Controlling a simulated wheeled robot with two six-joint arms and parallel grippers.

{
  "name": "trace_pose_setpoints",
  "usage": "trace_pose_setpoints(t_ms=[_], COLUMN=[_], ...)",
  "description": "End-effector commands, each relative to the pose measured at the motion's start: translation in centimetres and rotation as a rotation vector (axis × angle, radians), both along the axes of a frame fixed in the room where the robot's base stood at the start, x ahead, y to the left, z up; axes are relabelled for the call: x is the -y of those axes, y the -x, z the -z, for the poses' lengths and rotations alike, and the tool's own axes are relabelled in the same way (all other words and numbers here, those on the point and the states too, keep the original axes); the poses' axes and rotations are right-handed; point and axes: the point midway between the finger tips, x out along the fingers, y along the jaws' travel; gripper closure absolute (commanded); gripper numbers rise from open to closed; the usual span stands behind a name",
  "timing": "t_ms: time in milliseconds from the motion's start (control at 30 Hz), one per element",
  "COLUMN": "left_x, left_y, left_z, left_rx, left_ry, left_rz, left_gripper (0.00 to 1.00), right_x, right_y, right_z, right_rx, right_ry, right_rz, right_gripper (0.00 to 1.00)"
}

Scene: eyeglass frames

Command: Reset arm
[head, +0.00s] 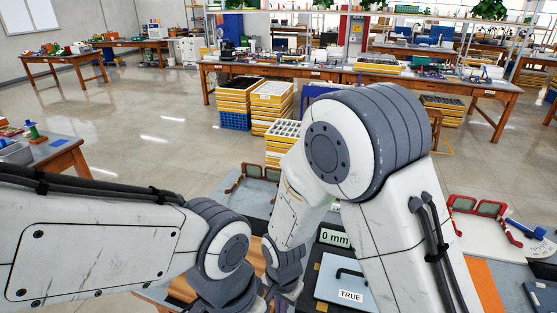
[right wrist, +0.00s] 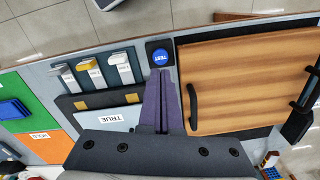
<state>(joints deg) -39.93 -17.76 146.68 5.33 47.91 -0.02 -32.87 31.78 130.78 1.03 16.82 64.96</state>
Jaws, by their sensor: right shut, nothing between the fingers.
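My right gripper (right wrist: 162,105) shows in the right wrist view with its purple fingers together and nothing between them. Its tips point at a round blue button (right wrist: 160,57) marked TEST and appear close to it; I cannot tell if they touch. In the head view my right arm (head: 374,215) is bent, with its elbow high and its forearm down over the bench. My left arm (head: 105,240) comes in from the left, and its gripper fingers are not visible. A pair of red eyeglass frames (head: 478,208) is at the right, and another dark red pair (head: 262,173) is behind my arms.
A wooden panel with a black handle (right wrist: 193,108) lies right of the fingers. A plate labelled TRUE (head: 352,296) and a 0 mm display (head: 335,239) are by my right forearm. Stacked yellow crates (head: 271,100) are beyond the bench.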

Motion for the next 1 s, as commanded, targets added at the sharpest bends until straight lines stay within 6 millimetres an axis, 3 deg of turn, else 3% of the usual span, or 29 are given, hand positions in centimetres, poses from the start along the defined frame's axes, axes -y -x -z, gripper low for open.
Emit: trace_pose_setpoints(t_ms=[33,200,400,633,1000], left_x=[0.0,0.0,0.0,0.0,0.0], left_y=[0.0,0.0,0.0,0.0,0.0], left_z=[0.0,0.0,0.0,0.0,0.0], left_rx=[0.000,0.000,0.000,0.000,0.000], left_ry=[0.000,0.000,0.000,0.000,0.000], left_rz=[0.000,0.000,0.000,0.000,0.000], left_gripper=[0.00,0.00,0.00,0.00,0.00], right_x=[-0.2,0.4,2.3,3.9,4.1], right_y=[0.6,4.3,9.4,13.0,13.4], right_z=[-2.6,-9.5,-15.0,-17.4,-17.6], right_rx=[0.014,0.027,0.043,0.055,0.054], right_ry=[-0.011,-0.027,-0.049,-0.064,-0.066], right_rz=[-0.101,-0.480,-0.899,-1.176,-1.210], right_gripper=[1.00,1.00,1.00,1.00,1.00])
